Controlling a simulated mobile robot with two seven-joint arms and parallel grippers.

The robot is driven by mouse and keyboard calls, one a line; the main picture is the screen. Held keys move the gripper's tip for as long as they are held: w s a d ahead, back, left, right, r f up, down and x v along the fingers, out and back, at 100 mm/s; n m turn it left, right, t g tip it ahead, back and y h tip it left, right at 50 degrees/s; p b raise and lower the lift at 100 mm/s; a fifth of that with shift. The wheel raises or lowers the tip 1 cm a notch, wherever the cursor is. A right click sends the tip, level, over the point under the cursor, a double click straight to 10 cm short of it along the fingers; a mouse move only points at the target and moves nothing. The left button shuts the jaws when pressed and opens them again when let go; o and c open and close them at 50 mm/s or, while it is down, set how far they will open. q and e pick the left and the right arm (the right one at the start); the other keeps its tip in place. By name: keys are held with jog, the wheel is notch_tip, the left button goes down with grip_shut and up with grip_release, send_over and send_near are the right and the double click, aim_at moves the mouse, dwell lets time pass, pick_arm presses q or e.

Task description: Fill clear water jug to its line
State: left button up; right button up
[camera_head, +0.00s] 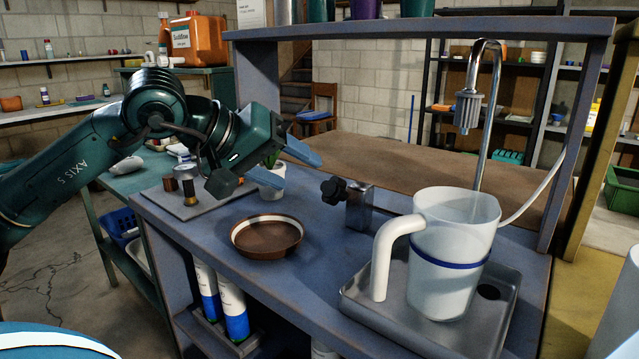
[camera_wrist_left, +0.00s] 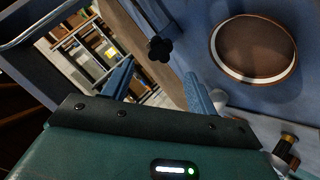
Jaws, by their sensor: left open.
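The clear jug (camera_head: 452,270) with a white handle and a blue line around it stands upright in a grey metal tray (camera_head: 365,309). The curved metal tap (camera_head: 470,108) hangs above it; I see no clear stream, and the water level is hard to tell. A black knob (camera_head: 335,190) sits on a grey metal valve block (camera_head: 359,207) left of the jug. My left gripper (camera_head: 293,168) is open and empty, left of the knob and apart from it. In the left wrist view the knob (camera_wrist_left: 160,50) shows beyond the open fingers (camera_wrist_left: 158,88). My right gripper is not in view.
A brown dish (camera_head: 267,252) with a pale inner ring lies on the blue bench in front of the gripper. A small white pot (camera_head: 271,192) and a plate with small brass parts (camera_head: 188,192) stand behind left. A pale hose (camera_head: 535,195) runs right of the jug. A shelf spans above.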

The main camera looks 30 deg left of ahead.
aim_at(329, 189)
pick_arm(q)
jog(key=p+x, duration=0.2)
jog(key=p, duration=0.2)
jog(key=shift+w+r, duration=0.1)
jog(key=shift+w, duration=0.05)
jog(key=p+x, duration=0.6)
jog(key=shift+w+d+f, duration=0.15)
jog(key=shift+f, duration=0.2)
jog(key=shift+c, duration=0.8)
jog(key=c, duration=0.4)
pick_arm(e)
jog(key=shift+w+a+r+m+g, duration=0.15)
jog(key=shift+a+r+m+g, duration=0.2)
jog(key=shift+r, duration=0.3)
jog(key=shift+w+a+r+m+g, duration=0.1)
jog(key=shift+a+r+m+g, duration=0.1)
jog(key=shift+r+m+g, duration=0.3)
